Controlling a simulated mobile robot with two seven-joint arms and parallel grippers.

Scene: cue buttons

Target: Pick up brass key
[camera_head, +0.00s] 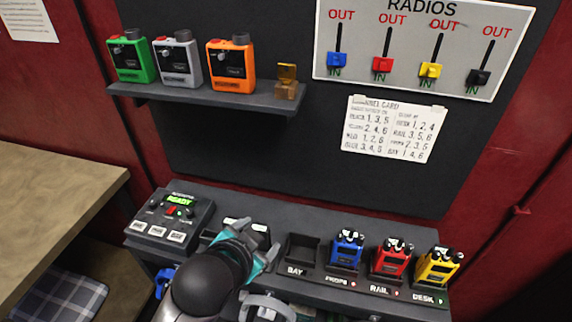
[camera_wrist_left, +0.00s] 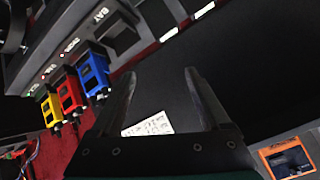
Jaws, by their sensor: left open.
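A small brass-coloured piece (camera_head: 287,72) stands on a brown block at the right end of the wall shelf, right of the orange radio. It may be the brass key; its shape is too small to tell. My left gripper (camera_head: 250,242) is over the lower console, well below the shelf, and partly hidden by its own arm. In the left wrist view its two dark fingers (camera_wrist_left: 162,85) are apart with nothing between them. I do not make out the brass piece in that view. My right gripper is not clearly seen.
Green, grey and orange (camera_head: 231,66) radios fill the shelf (camera_head: 205,95). Blue (camera_head: 346,248), red and yellow radios stand in the console, right of the empty BAY slot (camera_head: 300,250). A lever panel (camera_head: 415,45) and a card (camera_head: 393,128) are on the wall. A table (camera_head: 50,190) stands left.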

